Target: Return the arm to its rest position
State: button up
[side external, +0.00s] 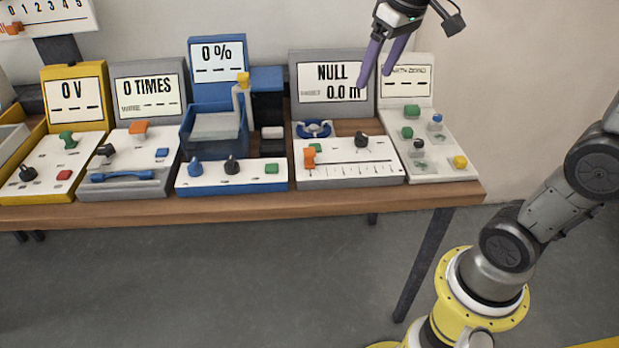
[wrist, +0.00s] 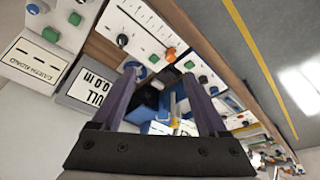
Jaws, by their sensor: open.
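My gripper (side external: 374,72) has two purple fingers and hangs in the air in front of the displays at the right end of the bench, in the side external view. In the wrist view my gripper (wrist: 165,82) has its fingers spread apart with nothing held between them. Below it is the grey station with the display "NULL 0.0 m" (side external: 331,74), which also shows upside down in the wrist view (wrist: 92,90). The fingers are apart from the bench and its devices. Part of my arm is cut off by the picture's edges.
The wooden bench (side external: 240,209) carries several stations: yellow "0 V" (side external: 72,90), grey "0 TIMES" (side external: 146,85), blue "0 %" (side external: 217,55) and a white one (side external: 436,160) at the right end. A yellow-topped post (side external: 243,80) rises from the blue station. The grey floor (side external: 250,280) in front is clear.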

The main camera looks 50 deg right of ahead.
jog(key=s+a+f+t, duration=0.1)
jog(key=s+a+f, duration=0.2)
jog(key=s, duration=0.4)
jog(key=s+a+f+n+t, duration=0.1)
jog(key=s+a+f, duration=0.2)
jog(key=s+f, duration=0.2)
jog(key=s, duration=0.3)
jog(key=shift+s+f+y, duration=0.2)
jog(key=shift+f+y, duration=0.1)
jog(key=shift+f, duration=0.05)
